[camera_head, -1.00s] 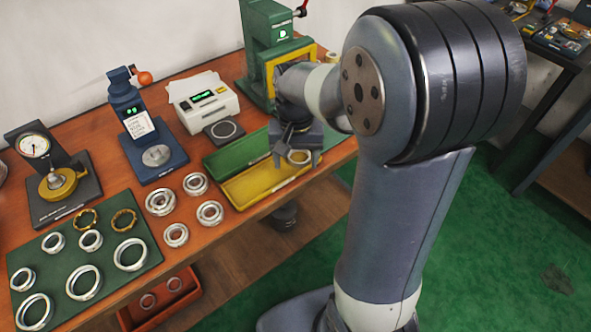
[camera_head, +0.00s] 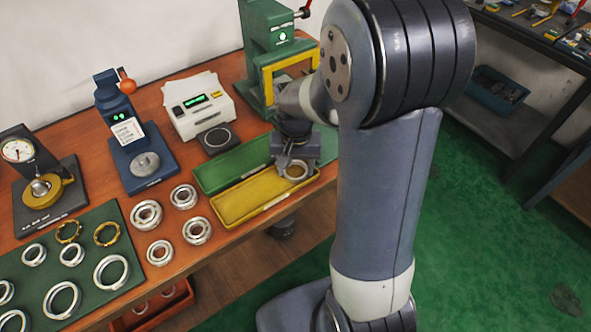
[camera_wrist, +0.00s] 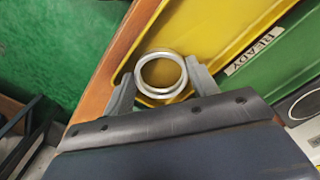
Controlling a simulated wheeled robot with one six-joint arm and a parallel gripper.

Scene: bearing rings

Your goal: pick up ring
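The silver ring (camera_wrist: 139,70) is at the right end of the yellow tray (camera_wrist: 205,35). In the head view the ring (camera_head: 295,179) shows under my gripper, within the near right end of the tray (camera_head: 245,203). My gripper (camera_wrist: 161,72) points down with one finger on each side of the ring. In the wrist view both fingertips appear to touch its outer edge. In the head view my gripper (camera_head: 296,168) partly covers the ring's far side. I cannot tell whether the ring still rests on the tray floor.
A green tray (camera_head: 225,172) adjoins the yellow one. Several loose rings (camera_head: 146,214) lie left on the wooden bench (camera_head: 215,240). A green mat (camera_head: 100,215) holds more rings. A green press (camera_head: 268,40) stands behind my gripper. Gauges (camera_head: 130,130) stand at the back left.

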